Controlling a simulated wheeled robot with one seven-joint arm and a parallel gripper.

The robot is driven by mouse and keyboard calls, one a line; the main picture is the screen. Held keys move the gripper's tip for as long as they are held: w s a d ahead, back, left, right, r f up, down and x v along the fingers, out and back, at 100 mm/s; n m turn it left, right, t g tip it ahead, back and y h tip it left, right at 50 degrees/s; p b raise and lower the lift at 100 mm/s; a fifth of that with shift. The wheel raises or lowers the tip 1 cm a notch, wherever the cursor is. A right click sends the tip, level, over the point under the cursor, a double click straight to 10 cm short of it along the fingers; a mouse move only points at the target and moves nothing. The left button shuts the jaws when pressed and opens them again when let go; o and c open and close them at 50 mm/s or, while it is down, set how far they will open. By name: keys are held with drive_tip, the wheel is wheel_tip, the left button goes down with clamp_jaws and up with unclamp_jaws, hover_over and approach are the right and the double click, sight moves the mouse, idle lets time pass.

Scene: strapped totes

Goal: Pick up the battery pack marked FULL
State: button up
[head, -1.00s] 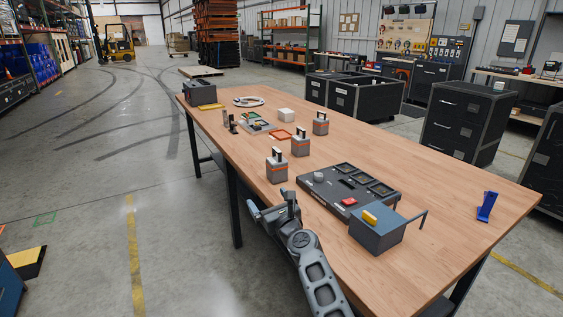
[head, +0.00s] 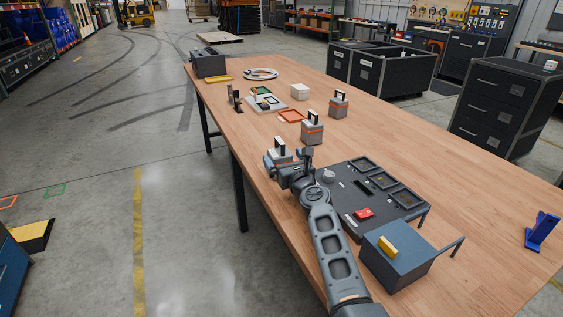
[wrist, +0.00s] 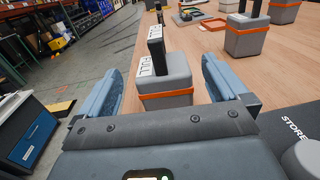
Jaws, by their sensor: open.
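A grey battery pack with an orange band, a black upright handle and a white label reading FULL (wrist: 178,75) stands upright on the table. In the head view this nearest pack (head: 279,148) is partly hidden by my gripper (head: 288,160). In the wrist view my gripper (wrist: 162,68) is open, with one blue finger on each side of the pack; I cannot tell whether either touches it. Two similar packs stand farther back, a middle one (head: 312,133) and a far one (head: 338,106). Their labels are not readable.
Right of my gripper lies a dark panel (head: 345,203) with square recesses, a knob and a red part; the word STORE shows on it in the wrist view. A blue box (head: 397,262) with a yellow block is nearer. An orange tray (head: 291,116) lies behind the packs.

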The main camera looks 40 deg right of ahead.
sight(277, 148)
drive_tip(key=shift+f+b+x, duration=0.1)
drive_tip(key=shift+b+x, duration=0.55)
drive_tip(key=shift+x, duration=0.9)
drive_tip(key=shift+f+b+x, duration=0.15)
drive_tip(key=shift+b+x, duration=0.45)
drive_tip(key=shift+x, duration=1)
drive_tip(key=shift+d, duration=0.1)
drive_tip(key=shift+s, duration=0.1)
drive_tip(key=c, duration=1.8)
drive_tip(key=shift+r, duration=0.2)
